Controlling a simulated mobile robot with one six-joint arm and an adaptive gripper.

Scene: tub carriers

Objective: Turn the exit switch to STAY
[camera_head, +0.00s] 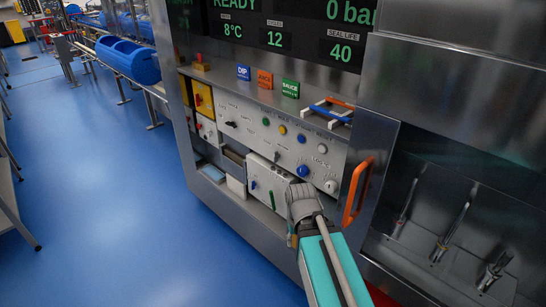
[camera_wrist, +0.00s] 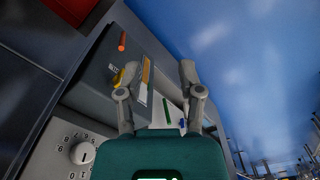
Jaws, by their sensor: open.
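A pale control panel (camera_head: 262,128) in the camera_head view carries several knobs, buttons and small black switches. One black switch (camera_head: 231,124) is at its left and another (camera_head: 277,156) is lower near the middle. Their labels are too small to read surely, so I cannot tell which is the exit switch or its setting. My gripper (camera_head: 301,195) is in front of the lower panel, near a white box (camera_head: 266,182). In the camera_wrist view my gripper (camera_wrist: 157,76) has its two fingers apart with nothing held between them.
An orange handle (camera_head: 357,192) stands out close to the right of my gripper. A blue and white frame (camera_head: 329,112) sits on the shelf above. A numbered dial (camera_wrist: 82,153) is at lower left in the camera_wrist view. Blue floor (camera_head: 130,200) lies open at left.

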